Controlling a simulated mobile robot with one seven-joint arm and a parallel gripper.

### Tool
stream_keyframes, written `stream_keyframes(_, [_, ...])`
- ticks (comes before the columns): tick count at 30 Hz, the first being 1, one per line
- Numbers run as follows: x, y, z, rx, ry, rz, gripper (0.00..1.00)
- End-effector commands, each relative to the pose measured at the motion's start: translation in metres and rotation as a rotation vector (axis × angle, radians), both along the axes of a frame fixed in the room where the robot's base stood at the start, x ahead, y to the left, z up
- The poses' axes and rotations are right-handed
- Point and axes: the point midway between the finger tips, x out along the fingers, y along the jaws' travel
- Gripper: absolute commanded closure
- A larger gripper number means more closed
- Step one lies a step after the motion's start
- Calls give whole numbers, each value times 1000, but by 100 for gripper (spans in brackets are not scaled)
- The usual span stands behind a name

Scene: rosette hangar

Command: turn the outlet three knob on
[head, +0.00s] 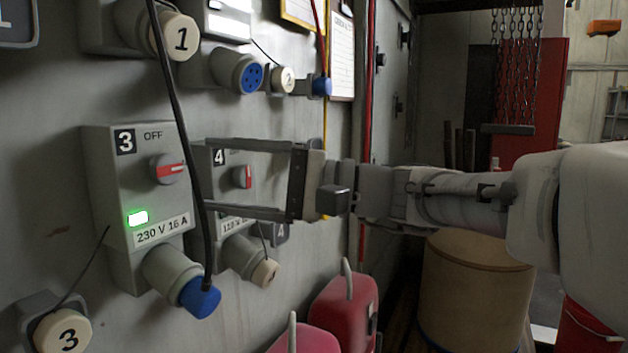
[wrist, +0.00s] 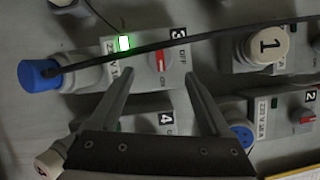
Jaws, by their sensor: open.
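Outlet three's grey box (head: 110,185) is on the wall at left, with a "3" plate and "OFF" above its knob. Its round grey knob (head: 168,169) has a red-and-white bar lying nearly level, turned away from "OFF". In the wrist view the knob (wrist: 167,61) has its bar pointing towards the "ON" mark. The green lamp (head: 138,218) on the box is lit. My gripper (head: 203,177) is open and empty, its fingers pointing at the panel to the right of the knob. In the wrist view the fingertips (wrist: 160,76) sit just below the knob, apart from it.
A black cable (head: 180,110) hangs across box three to the blue plug (head: 202,298) below it. Outlet four's box (head: 218,185) is behind my fingers, its knob bar upright. Red canisters (head: 345,305) and a tan drum (head: 475,290) stand below my arm.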

Motion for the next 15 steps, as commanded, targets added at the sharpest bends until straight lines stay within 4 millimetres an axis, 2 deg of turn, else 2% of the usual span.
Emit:
stream_keyframes(3, [-2,-32,-1,0,0,-6,19])
stream_keyframes(9, [-6,-77,-5,0,0,-5,19])
stream_keyframes(15, [-9,-105,-8,0,1,-2,19])
